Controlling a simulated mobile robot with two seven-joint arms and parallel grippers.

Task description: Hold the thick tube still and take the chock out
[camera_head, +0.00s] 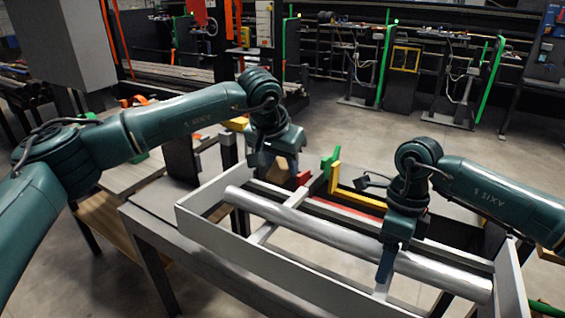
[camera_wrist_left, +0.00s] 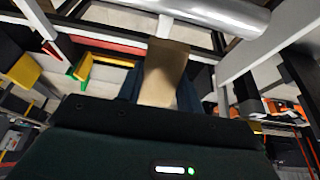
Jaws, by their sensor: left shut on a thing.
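The thick tube (camera_head: 330,236) is a long silver cylinder lying lengthwise in the pale frame (camera_head: 262,262); its surface also shows at the top of the left wrist view (camera_wrist_left: 215,12). My left gripper (camera_head: 282,168) is shut on the chock, a tan wooden block (camera_wrist_left: 166,70), beyond the tube's left part. The chock looks clear of the tube in the left wrist view. My right gripper (camera_head: 385,266) is at the tube's right half, with a blue finger down over its near side. Its other finger is hidden, so its grip on the tube cannot be told.
A yellow bracket (camera_head: 350,197) and green piece (camera_head: 328,165) stand behind the frame, with a red block (camera_head: 302,178) near my left gripper. A crossbar (camera_head: 268,230) runs under the tube. A wooden shelf (camera_head: 110,222) is at the left.

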